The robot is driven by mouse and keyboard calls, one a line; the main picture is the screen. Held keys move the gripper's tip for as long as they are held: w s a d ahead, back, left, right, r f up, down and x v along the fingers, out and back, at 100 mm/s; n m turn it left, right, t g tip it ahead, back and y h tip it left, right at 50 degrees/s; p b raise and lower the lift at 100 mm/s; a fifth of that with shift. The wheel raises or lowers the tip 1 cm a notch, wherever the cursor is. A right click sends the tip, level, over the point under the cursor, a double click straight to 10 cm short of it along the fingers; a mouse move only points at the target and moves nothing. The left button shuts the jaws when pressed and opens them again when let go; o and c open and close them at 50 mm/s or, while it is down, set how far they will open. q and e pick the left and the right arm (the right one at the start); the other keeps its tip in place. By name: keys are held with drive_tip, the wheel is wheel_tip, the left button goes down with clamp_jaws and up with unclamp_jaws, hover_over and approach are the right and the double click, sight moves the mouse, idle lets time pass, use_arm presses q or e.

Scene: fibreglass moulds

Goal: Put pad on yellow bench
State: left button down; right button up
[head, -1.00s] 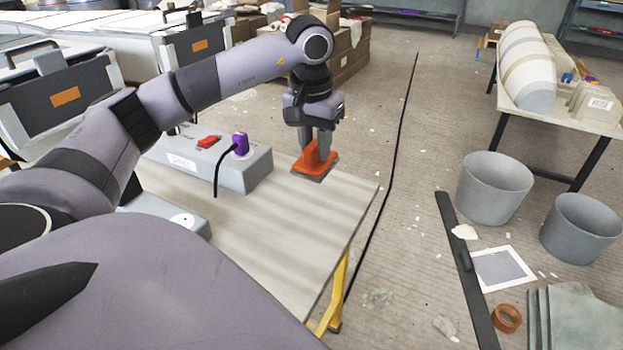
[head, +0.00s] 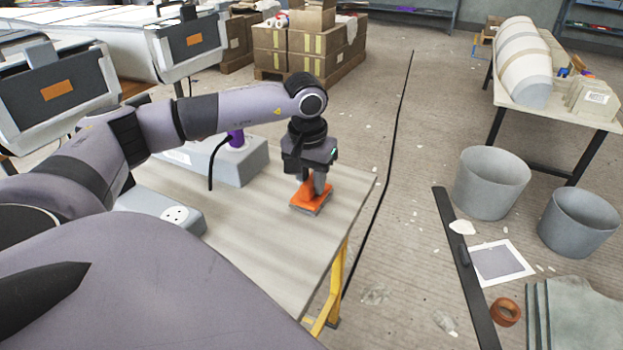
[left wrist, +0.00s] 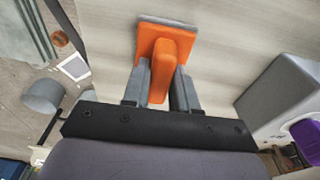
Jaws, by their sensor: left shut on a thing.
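The pad is an orange block with a grip on top and a grey underside (head: 308,201). It is at the right part of the bench with the pale top and yellow legs (head: 255,225). My left gripper (head: 317,183) points down and is shut on the pad's orange grip. In the left wrist view the pad (left wrist: 172,38) sits between the two fingers (left wrist: 160,85), over the pale bench top. The pad looks at or very near the surface; I cannot tell whether it touches. My right gripper is not in view.
A grey box with a purple plug (head: 235,165) and a grey socket block (head: 175,215) stand on the bench's left part. The bench front is clear. Grey buckets (head: 490,183) and a dark bar (head: 462,260) are on the floor to the right.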

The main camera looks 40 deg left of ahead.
sight(308, 183)
use_arm(q)
drive_tip(key=shift+f, duration=0.2)
drive_tip(key=c, duration=0.9)
unclamp_jaws()
drive_tip(key=shift+r, duration=0.1)
drive_tip(key=shift+r, duration=0.1)
drive_tip(key=r, duration=0.4)
drive_tip(key=s+r+p, duration=0.1)
drive_tip(key=r, duration=0.3)
drive_tip(key=r+p, duration=0.1)
drive_tip(key=r, duration=0.3)
drive_tip(key=shift+s+d, duration=0.15)
drive_tip(key=shift+d, duration=0.1)
